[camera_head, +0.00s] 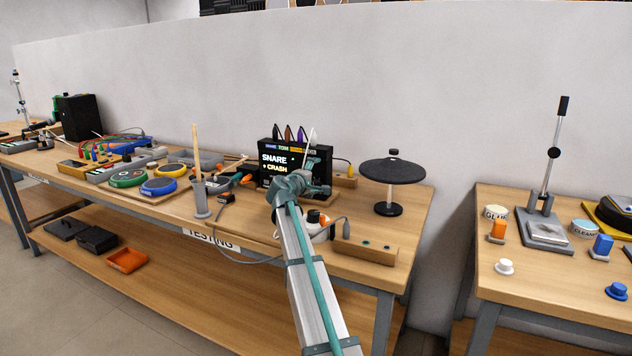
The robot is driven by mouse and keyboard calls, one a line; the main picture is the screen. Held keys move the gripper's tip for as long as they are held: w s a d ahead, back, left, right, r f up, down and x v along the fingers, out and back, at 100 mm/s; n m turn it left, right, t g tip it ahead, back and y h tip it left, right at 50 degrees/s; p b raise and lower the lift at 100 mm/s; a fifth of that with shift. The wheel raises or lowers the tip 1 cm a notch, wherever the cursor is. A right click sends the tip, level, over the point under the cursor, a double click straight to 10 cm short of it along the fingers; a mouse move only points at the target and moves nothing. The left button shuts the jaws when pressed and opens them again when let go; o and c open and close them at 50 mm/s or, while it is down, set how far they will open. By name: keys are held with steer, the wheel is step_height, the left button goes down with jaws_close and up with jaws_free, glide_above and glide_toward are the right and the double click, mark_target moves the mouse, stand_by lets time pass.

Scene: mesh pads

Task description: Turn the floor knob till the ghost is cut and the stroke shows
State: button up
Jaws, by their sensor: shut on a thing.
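A black drum module (266,150) stands on the workbench with a lit screen. The screen reads SNARE in white and a line that looks like CRASH in yellow, with small coloured labels above. My gripper (314,165) is at the right part of the module's front, shut on a small part there, which I take to be the floor knob. The knob itself is hidden behind my gripper and wrist, so its angle cannot be read. Coloured plugs stick up from the module's top. Any ghost or stroke mark is too small to make out.
A black cymbal pad (392,171) on a stand is to the right. Round drum pads (158,186) and a stick holder (201,203) are left. A wooden block (366,251) lies near the front edge. A second table (500,278) stands right, across a gap.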

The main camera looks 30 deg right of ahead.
steer(key=shift+a+r, duration=0.2)
steer(key=shift+r, duration=0.4)
steer(key=shift+a+r, duration=0.15)
steer(key=shift+r, duration=0.4)
steer(key=shift+c, duration=0.2)
steer(key=shift+s, duration=0.15)
steer(key=shift+s+a+f, duration=0.1)
steer(key=shift+s+a, duration=0.2)
steer(key=shift+a, duration=0.05)
steer(key=shift+c, duration=0.2)
steer(key=shift+s+a+r+t, duration=0.3)
steer(key=shift+s+a+r, duration=0.35)
steer(key=shift+s+a, duration=0.3)
steer(key=shift+c, duration=1.4)
steer(key=shift+w+f, duration=0.1)
steer(key=shift+f, duration=0.45)
steer(key=f+v, duration=0.1)
steer(key=v, duration=0.8)
steer(key=shift+s+a, duration=0.2)
steer(key=shift+s, duration=0.15)
